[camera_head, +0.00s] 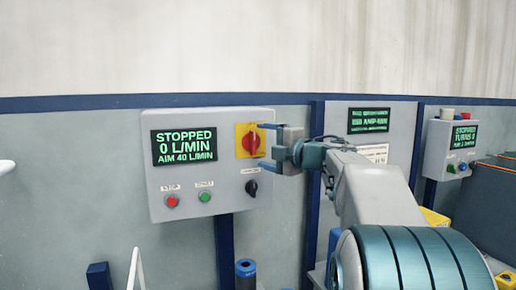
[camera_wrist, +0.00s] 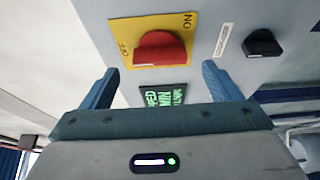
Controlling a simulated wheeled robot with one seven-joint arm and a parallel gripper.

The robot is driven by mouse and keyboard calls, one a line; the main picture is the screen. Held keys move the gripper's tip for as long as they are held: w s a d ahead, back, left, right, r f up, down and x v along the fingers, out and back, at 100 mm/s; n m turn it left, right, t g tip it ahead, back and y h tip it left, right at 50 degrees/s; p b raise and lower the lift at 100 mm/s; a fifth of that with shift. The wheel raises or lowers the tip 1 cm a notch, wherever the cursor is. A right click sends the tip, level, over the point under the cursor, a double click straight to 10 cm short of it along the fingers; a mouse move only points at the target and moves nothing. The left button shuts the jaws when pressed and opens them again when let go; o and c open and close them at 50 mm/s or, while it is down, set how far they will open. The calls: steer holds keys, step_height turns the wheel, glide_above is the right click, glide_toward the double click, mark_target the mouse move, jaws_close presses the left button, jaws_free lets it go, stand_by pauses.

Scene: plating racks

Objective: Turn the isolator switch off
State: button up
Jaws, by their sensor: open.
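The isolator switch (camera_head: 250,141) is a red knob on a yellow plate at the upper right of a grey control box (camera_head: 225,118). In the wrist view the red knob (camera_wrist: 160,48) is large and close, with OFF at the plate's left and ON at its upper right. I cannot tell which mark the knob points to. My gripper (camera_head: 267,147) is open and empty just right of the switch in the head view. In the wrist view its two fingers (camera_wrist: 160,85) stand apart, to the left and right below the knob. I see no contact with it.
The box has a screen (camera_head: 184,145) reading STOPPED, 0 L/MIN, AIM 40 L/MIN. Below are a red button (camera_head: 172,201), a green button (camera_head: 205,196) and a black knob (camera_head: 251,188), the last close beneath my gripper. Another panel (camera_head: 369,120) stands behind my arm.

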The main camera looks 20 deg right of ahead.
steer(key=b+v, duration=0.1)
steer(key=v, duration=0.8)
steer(key=shift+s+d, duration=0.15)
steer(key=shift+s, duration=0.2)
